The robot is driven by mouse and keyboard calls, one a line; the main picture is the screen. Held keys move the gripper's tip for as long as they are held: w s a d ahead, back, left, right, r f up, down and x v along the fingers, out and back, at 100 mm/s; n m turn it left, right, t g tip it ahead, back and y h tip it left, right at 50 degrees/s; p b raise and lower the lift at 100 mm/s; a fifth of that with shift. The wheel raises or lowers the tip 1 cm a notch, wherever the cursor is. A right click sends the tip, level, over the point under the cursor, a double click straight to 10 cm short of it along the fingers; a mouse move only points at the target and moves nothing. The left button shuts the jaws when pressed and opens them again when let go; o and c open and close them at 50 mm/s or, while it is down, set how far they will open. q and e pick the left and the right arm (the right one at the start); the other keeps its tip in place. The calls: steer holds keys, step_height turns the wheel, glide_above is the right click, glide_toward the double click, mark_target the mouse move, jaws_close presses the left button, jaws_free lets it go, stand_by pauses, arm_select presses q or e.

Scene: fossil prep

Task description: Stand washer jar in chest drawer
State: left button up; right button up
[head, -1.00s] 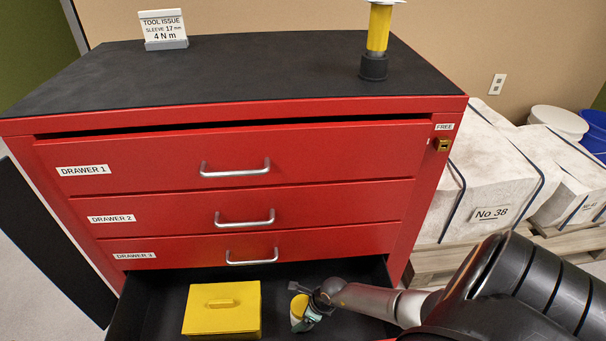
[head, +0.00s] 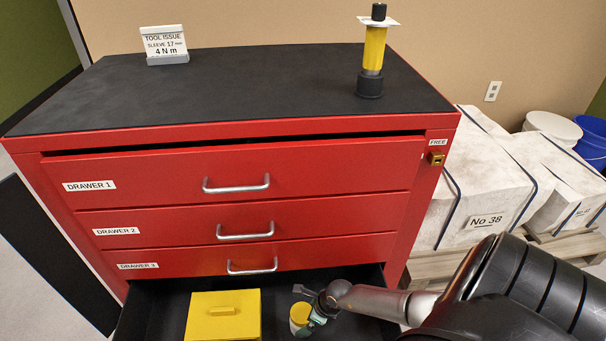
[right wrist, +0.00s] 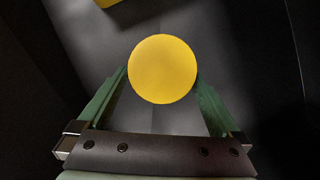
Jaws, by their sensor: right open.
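The washer jar (head: 300,315), with a round yellow lid and a pale body, stands in the open bottom drawer (head: 279,284) of the red chest. In the right wrist view the jar's yellow lid (right wrist: 162,69) sits between the two green fingers. My right gripper (head: 316,315) is open around the jar; whether a finger touches it I cannot tell. The jar looks upright, and its base is hidden. My left gripper is not in view.
A yellow lidded box (head: 222,316) lies in the same drawer, left of the jar. Wrapped blocks (head: 480,185) stand at right.

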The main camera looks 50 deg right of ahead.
arm_select(q)
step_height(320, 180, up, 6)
steer(key=p, duration=0.4)
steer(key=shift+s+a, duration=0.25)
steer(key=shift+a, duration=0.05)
arm_select(e)
steer(key=v, duration=0.7)
steer(key=shift+s+r, duration=0.15)
steer(key=shift+r, duration=0.2)
steer(key=w+a+r+m+t+y, duration=0.2)
steer(key=a+r+m+y, duration=0.25)
steer(key=a+r, duration=0.55)
steer(key=w+a+r+m+t+y, duration=0.25)
steer(key=a+r+y, duration=0.35)
steer(key=a, duration=0.6)
steer(key=s+a+r+m+t+y, duration=0.1)
steer(key=a+r+m+t+y, duration=0.2)
steer(key=r, duration=0.7)
steer(key=a+r+m+t, duration=0.1)
steer(key=a+r+m, duration=0.25)
steer(key=r, duration=0.65)
steer(key=s+d+r+m+t, duration=0.2)
steer(key=r+m+t, duration=0.3)
steer(key=r, duration=0.6)
steer(key=s+d+r+m+t, duration=0.3)
steer(key=d+r+m+t, duration=0.1)
steer(key=r+m, duration=0.6)
steer(key=shift+s+r+t, duration=0.15)
steer(key=shift+r+t, duration=0.2)
steer(key=shift+r, duration=0.65)
